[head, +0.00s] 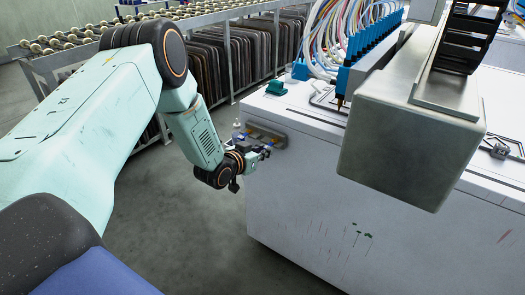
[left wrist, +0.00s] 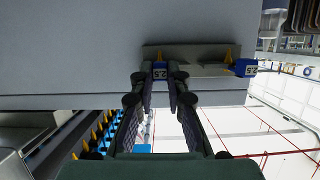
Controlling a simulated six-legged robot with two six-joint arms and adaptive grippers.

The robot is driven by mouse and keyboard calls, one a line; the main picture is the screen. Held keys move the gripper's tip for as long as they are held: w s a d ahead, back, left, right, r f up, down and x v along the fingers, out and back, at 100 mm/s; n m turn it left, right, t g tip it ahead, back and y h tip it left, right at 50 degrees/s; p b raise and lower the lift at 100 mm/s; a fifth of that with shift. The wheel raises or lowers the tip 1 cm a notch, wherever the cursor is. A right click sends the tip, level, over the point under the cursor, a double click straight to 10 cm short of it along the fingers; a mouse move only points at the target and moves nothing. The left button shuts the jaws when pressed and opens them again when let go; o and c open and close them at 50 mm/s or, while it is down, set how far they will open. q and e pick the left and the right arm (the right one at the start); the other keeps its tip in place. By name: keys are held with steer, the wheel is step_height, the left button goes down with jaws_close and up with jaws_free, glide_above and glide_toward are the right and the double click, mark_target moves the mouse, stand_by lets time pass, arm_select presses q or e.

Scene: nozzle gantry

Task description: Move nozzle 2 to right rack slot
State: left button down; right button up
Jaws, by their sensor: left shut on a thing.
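My left gripper (head: 262,151) is at the left end of the white machine. In the left wrist view its two fingertips (left wrist: 160,78) are shut on a blue nozzle block (left wrist: 160,68) with a white label. A yellow tip shows just beyond that block. The held nozzle is in front of a grey-brown rack plate (left wrist: 203,56) on the machine's end; I cannot tell whether it touches the plate. The rack also shows in the head view (head: 266,137). A second blue nozzle (left wrist: 240,68) with a label and yellow tip sits at the rack's other end. My right gripper is not in view.
The white machine (head: 310,215) fills the right, with a row of blue nozzle units (head: 368,45) and coloured hoses on top. A large grey box (head: 410,135) overhangs its front. A green part (head: 276,88) lies on the top. A roller rack (head: 110,35) stands behind.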

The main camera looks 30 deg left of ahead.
arm_select(q)
steer(key=c, duration=1.3)
jaws_free()
steer(key=shift+o, duration=0.2)
steer(key=v, duration=0.8)
steer(key=shift+r, duration=0.1)
